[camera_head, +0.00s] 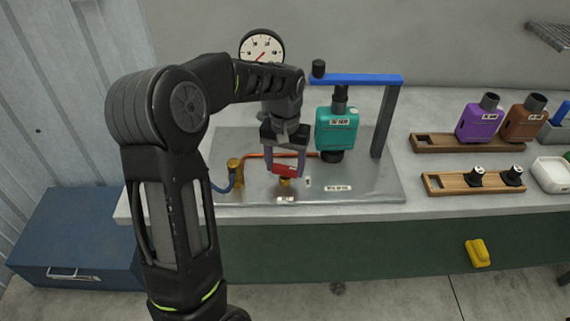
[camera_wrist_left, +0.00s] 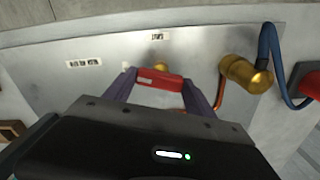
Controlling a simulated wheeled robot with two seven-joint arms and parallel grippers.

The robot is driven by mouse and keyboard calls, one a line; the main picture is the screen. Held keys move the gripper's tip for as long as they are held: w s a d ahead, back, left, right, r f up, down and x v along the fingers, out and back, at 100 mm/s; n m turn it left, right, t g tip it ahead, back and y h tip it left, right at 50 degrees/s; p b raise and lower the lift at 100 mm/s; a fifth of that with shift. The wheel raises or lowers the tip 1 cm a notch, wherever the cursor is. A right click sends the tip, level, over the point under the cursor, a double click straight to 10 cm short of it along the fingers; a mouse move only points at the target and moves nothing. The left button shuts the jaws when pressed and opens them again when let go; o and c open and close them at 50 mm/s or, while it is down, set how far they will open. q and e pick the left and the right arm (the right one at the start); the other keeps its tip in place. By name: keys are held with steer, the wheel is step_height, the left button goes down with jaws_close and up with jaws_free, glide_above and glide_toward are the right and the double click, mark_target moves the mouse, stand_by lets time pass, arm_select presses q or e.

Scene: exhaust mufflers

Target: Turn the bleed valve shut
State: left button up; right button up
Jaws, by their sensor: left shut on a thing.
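The bleed valve has a red handle (camera_head: 285,170) on a small brass body (camera_head: 285,182), standing on a grey metal plate (camera_head: 370,190). My left gripper (camera_head: 286,172) points down over it and is shut on the red handle. In the left wrist view the red handle (camera_wrist_left: 160,80) lies between the two purple-grey fingers, with a bit of brass (camera_wrist_left: 160,66) behind it. The fingers hide the handle's ends. My right gripper is in neither view.
A brass fitting (camera_head: 235,172) with a blue hose stands left of the valve. A teal muffler (camera_head: 337,128) hangs under a blue bar (camera_head: 357,79) to the right. A round gauge (camera_head: 262,48) stands behind my arm. Wooden racks (camera_head: 450,183) and mufflers are further right.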

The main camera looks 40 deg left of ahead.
arm_select(q)
steer(key=m, duration=1.1)
steer(key=shift+m, duration=1.7)
steer(key=o, duration=1.4)
steer(key=shift+r, duration=0.1)
